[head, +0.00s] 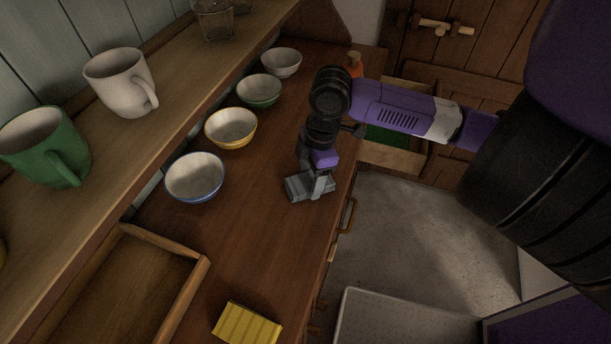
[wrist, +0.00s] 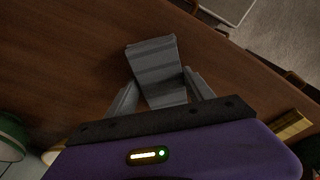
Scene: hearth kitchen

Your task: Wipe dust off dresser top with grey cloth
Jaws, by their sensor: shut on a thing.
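The grey cloth (head: 297,188) is a folded grey piece at the dresser's front edge. It also shows in the wrist view (wrist: 154,52), between my fingers and reaching past them. My gripper (head: 319,181) points down over the wooden dresser top (head: 262,225) and is shut on the cloth. In the wrist view my gripper (wrist: 162,90) has a finger on each side of the cloth. The cloth is at or just above the wood; I cannot tell whether it touches. I cannot make out any dust on the dark wood.
Several bowls, including a blue-rimmed one (head: 195,177) and a yellow one (head: 231,128), stand in a row along the back. A wooden tray (head: 183,298) and a yellow sponge-like block (head: 247,325) lie nearer. A shelf with a green mug (head: 45,146) overhangs the left side.

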